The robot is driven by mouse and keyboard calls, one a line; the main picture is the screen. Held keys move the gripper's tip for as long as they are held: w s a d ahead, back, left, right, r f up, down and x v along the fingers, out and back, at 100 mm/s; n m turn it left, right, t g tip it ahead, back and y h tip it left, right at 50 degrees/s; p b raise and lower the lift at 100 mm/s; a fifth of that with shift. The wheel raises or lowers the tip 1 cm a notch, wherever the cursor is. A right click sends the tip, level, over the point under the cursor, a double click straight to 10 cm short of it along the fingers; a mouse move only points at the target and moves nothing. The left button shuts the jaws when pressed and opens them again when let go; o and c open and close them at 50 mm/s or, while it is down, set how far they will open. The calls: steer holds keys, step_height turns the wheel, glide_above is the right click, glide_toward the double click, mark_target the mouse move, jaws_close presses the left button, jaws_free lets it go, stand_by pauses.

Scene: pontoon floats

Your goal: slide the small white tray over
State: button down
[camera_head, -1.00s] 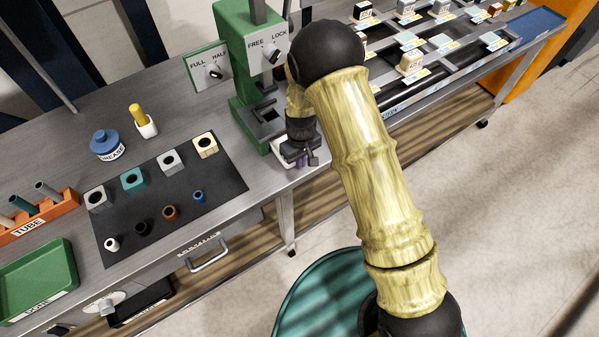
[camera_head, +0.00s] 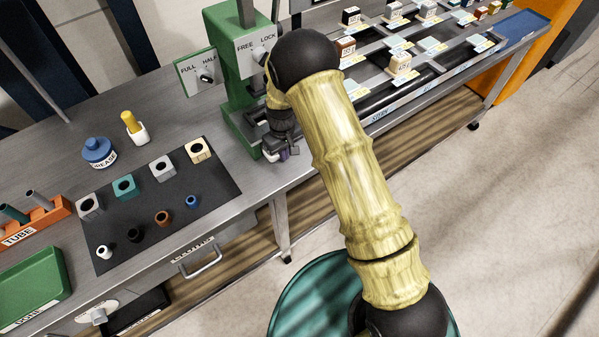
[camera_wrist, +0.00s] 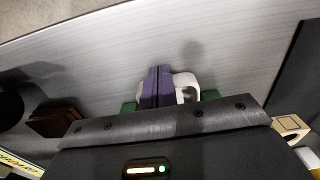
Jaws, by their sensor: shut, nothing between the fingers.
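A small white piece (camera_wrist: 187,84), likely the white tray, shows in the wrist view just beyond and to the right of my purple fingertips (camera_wrist: 157,86). Only part of it is seen, and I cannot tell whether the fingers touch it. In the head view my gripper (camera_head: 283,155) is low at the front of the green press (camera_head: 232,85), near the bench's front edge. The fingers are shut with nothing between them. The gripper and arm hide most of the tray in the head view.
A dark mat (camera_head: 172,210) with several blocks and rings lies left of the press. A blue grease pot (camera_head: 98,152) and a white holder (camera_head: 139,134) with a yellow stick stand behind it. A rack of labelled blocks (camera_head: 400,66) is at right.

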steer(key=shift+s, duration=0.1)
steer(key=shift+s+d, duration=0.1)
steer(key=shift+d, duration=0.1)
steer(key=s+d, duration=0.2)
steer(key=shift+s+d+r, duration=0.15)
steer(key=shift+s+r, duration=0.15)
step_height(320, 180, up, 9)
steer(key=b, duration=0.2)
steer(key=shift+r, duration=0.2)
